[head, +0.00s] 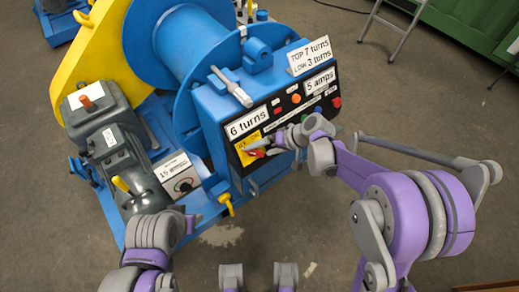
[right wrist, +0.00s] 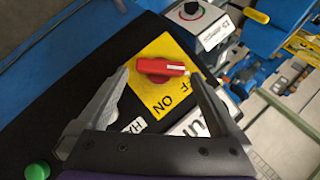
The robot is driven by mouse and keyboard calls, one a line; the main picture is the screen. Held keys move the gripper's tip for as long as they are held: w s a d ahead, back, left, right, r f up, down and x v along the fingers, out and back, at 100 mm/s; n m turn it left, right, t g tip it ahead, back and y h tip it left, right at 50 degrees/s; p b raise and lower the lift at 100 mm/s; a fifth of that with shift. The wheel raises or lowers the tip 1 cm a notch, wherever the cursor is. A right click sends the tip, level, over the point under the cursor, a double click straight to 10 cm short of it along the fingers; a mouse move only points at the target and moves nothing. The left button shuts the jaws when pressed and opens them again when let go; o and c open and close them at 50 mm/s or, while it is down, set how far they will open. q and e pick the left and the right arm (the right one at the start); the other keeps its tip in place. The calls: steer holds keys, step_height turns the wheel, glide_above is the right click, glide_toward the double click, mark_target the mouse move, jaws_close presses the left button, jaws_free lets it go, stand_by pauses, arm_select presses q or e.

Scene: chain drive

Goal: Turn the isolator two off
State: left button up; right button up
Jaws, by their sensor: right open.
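The isolator is a red rotary handle (right wrist: 163,68) on a yellow plate (right wrist: 158,103) with partly visible "OFF" and "ON" lettering. In the right wrist view the handle lies nearly crosswise, its white mark towards the right. My right gripper (right wrist: 160,77) is open, with one finger on each side of the handle; I cannot tell whether they touch it. In the head view the right gripper (head: 262,145) is at the black panel (head: 283,122), in front of the yellow plate (head: 244,146), and partly hides it. My left arm shows at lower left, but its gripper does not show.
The panel is on a blue winch (head: 205,105) and carries labels, including "6 turns" (head: 246,123) and "5 amps" (head: 320,82), and several buttons. A box with a dial (head: 180,178) and a grey motor (head: 100,125) stand left.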

steer(key=p+v, duration=0.1)
steer(key=v, duration=0.7)
steer(key=shift+d+r, duration=0.25)
steer(key=shift+r, duration=0.1)
steer(key=shift+s, duration=0.1)
steer(key=s+d+r+t+h+p, duration=0.1)
steer(key=s+d+r+h+p, duration=0.1)
steer(key=s, duration=0.5)
steer(key=s+d+r+t+h+p, duration=0.1)
steer(key=s+d+r+h+p, duration=0.2)
steer(key=s+d+r+p, duration=0.1)
steer(key=s+d+r+m+h+p, duration=0.1)
steer(key=s+d+r+h+p, duration=0.2)
steer(key=s, duration=0.6)
step_height(320, 180, up, 2)
steer(key=shift+s+d+r+t, duration=0.2)
steer(key=shift+s+d+t, duration=0.1)
steer(key=shift+d+t, duration=0.15)
